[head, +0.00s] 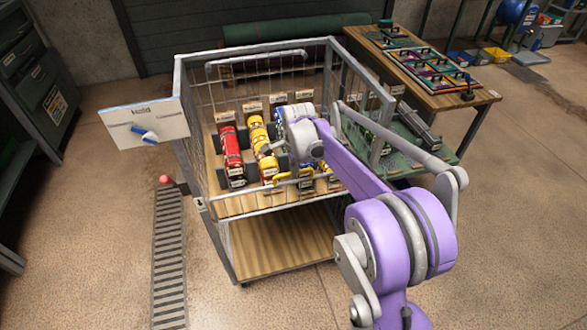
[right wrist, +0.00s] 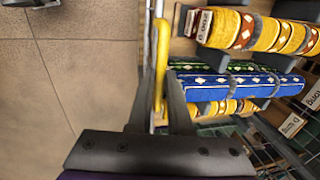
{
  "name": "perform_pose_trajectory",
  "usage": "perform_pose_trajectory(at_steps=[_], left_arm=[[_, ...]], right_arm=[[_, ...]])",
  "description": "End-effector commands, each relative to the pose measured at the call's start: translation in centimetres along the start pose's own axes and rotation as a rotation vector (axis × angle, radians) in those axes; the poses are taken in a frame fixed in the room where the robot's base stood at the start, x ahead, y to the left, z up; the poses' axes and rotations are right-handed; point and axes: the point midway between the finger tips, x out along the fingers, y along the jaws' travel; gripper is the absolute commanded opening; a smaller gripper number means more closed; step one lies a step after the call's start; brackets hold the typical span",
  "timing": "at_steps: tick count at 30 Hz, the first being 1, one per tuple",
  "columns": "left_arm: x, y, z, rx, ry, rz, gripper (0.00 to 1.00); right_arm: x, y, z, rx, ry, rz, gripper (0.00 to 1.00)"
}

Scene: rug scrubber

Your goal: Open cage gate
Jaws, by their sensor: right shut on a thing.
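The wire cage (head: 185,110) stands on a cart with a wooden lower shelf. Its mesh gate (head: 240,214) is on the near side and looks in line with the cage front, though my arm covers its right part. In the head view my wrist partly hides this grip. My left gripper is in neither view.
Rolled rugs, red (head: 232,152) and yellow (head: 262,145), lie inside the cage. A white board (head: 145,125) with a blue-and-white object is at its left. A wooden table (head: 432,92) stands behind right.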

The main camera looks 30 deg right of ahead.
Motion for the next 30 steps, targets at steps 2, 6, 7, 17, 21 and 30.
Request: perform_pose_trajectory(at_steps=[2,6,7,17,21,30], left_arm=[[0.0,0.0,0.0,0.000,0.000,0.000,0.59],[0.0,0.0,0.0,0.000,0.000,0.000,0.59],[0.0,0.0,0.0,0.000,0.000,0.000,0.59],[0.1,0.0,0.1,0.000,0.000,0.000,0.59],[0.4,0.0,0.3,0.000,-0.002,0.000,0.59],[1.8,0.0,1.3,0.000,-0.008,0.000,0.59]], right_arm=[[0.0,0.0,0.0,0.000,0.000,-0.001,0.00],[0.0,0.0,0.0,0.000,0.000,-0.001,0.00],[0.0,0.0,0.0,0.000,0.000,-0.001,0.00],[0.0,0.2,0.0,0.000,0.000,-0.010,0.00],[-0.1,1.0,0.0,0.000,0.000,-0.044,0.00],[0.0,5.0,0.0,0.000,0.000,-0.233,0.00]])
